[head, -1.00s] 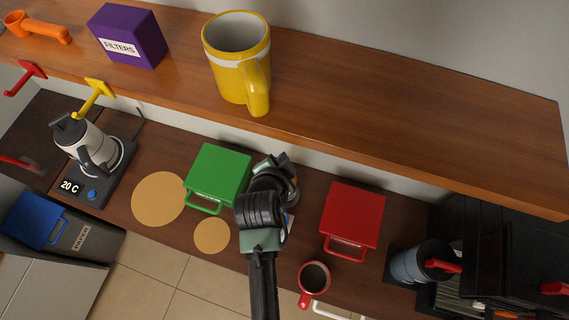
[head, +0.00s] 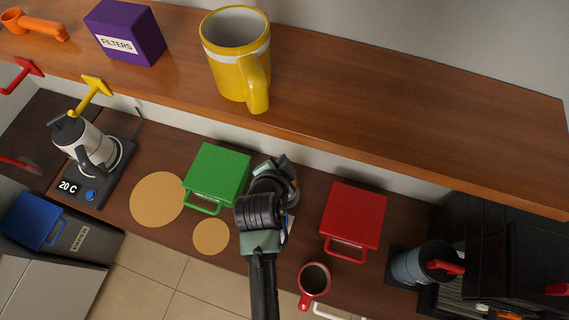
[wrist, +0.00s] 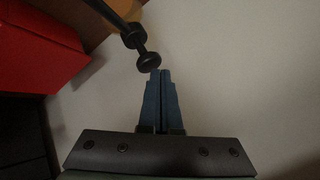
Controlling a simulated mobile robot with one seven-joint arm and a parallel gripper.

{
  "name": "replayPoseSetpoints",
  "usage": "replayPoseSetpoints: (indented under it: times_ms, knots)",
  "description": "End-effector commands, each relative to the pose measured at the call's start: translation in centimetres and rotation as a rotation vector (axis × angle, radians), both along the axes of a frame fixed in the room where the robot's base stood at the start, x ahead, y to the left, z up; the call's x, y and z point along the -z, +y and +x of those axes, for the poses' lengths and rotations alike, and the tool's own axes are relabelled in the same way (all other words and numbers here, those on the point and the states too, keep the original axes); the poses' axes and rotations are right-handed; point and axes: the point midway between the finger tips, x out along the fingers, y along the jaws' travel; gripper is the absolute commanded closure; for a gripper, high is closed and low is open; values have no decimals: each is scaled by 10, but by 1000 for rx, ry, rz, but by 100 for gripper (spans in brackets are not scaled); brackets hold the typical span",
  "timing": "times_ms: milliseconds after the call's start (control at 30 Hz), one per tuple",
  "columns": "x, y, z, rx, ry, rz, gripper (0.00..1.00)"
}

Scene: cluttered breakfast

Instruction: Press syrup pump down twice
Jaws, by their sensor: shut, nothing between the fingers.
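The black syrup pump (wrist: 149,62) shows in the wrist view as a thin stem with a round knob. Part of an amber shape, perhaps its bottle, shows behind it at the top edge. My gripper (wrist: 161,73) is shut and empty, its blue fingertips together right beside the knob. Whether they touch it I cannot tell. In the head view my arm and gripper (head: 268,163) reach over the counter between the green box and the red box, and hide the pump and bottle.
A green box (head: 218,172) stands left of my arm and a red box (head: 354,215) right of it. A red mug (head: 313,280) stands near the front edge. The wooden shelf (head: 400,135) with a yellow mug (head: 238,75) overhangs the counter's back.

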Motion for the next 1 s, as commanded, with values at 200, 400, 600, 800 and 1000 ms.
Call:
replayPoseSetpoints:
  times_ms: [200, 400, 600, 800, 1000]
  knots:
    - [3, 0, 0, 0, 0, 0, 100]
    - [6, 0, 0, 0, 0, 0, 100]
    - [8, 0, 0, 1, 1, 0, 100]
    - [11, 0, 0, 0, 1, 0, 100]
    - [13, 0, 0, 0, 1, 0, 100]
